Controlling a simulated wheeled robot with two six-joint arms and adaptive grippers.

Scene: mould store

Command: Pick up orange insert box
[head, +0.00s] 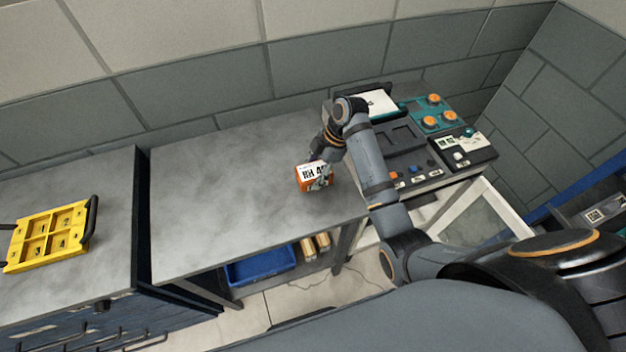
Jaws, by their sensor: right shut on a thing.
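The orange insert box (303,181) is a small orange block with a white label reading "RH 4" on its upper side. It is at the right part of the grey worktop in the head view. My right gripper (323,176) is shut on the box at its right side, and the fingers partly cover it. I cannot tell whether the box touches the worktop or is just above it. My left gripper is not in view.
A yellow tray (48,236) with black handles lies on the left cabinet top. A control panel (410,150) with orange knobs stands right of the worktop (220,200). A blue bin (262,268) is on the shelf below. The worktop's left and middle are clear.

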